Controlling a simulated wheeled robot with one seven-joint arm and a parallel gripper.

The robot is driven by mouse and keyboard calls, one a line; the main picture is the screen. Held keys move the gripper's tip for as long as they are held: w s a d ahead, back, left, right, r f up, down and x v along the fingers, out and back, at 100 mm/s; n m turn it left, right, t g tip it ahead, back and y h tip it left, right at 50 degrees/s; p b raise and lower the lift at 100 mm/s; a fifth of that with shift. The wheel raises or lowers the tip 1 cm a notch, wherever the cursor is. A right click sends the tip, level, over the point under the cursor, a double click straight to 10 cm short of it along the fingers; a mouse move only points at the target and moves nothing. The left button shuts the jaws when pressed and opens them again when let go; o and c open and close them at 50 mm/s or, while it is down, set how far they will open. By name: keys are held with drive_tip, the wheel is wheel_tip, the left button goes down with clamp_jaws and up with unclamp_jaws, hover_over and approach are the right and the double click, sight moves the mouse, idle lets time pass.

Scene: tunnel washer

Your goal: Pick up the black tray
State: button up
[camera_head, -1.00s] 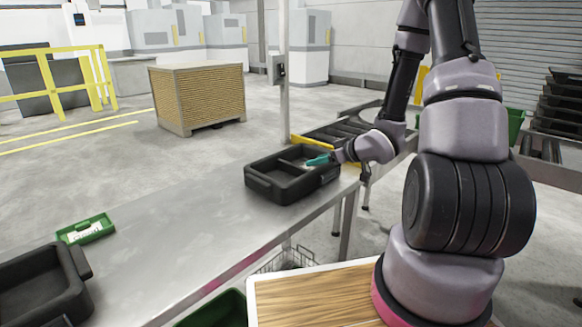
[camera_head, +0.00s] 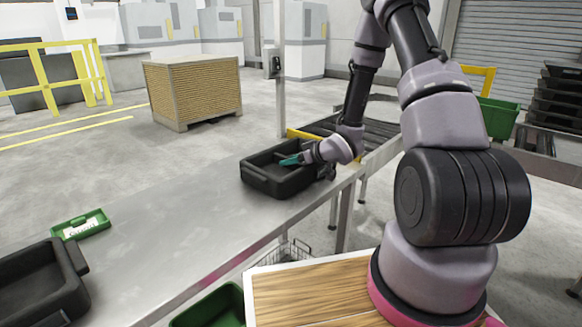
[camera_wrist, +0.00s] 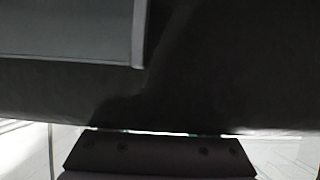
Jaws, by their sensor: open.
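A black tray (camera_head: 262,181) sits on the metal table (camera_head: 165,215), near its far end by the roller conveyor. My gripper (camera_head: 291,160), with teal fingertips, is over the tray's right part and partly hides it. It is open, and I see nothing between the fingers. Whether the fingers touch the tray I cannot tell. In the wrist view the dark tray (camera_wrist: 200,70) fills most of the picture. A second black tray (camera_head: 38,285) lies at the near left of the table, cut off by the frame edge.
A small green tray (camera_head: 80,225) with a white label lies on the table at left. A roller conveyor (camera_head: 372,128) adjoins the table's far end. A green bin (camera_head: 215,308) and a wire basket (camera_head: 287,252) are below the front edge. The table's middle is clear.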

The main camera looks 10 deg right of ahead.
clamp_jaws()
drive_tip(key=shift+r, duration=0.15)
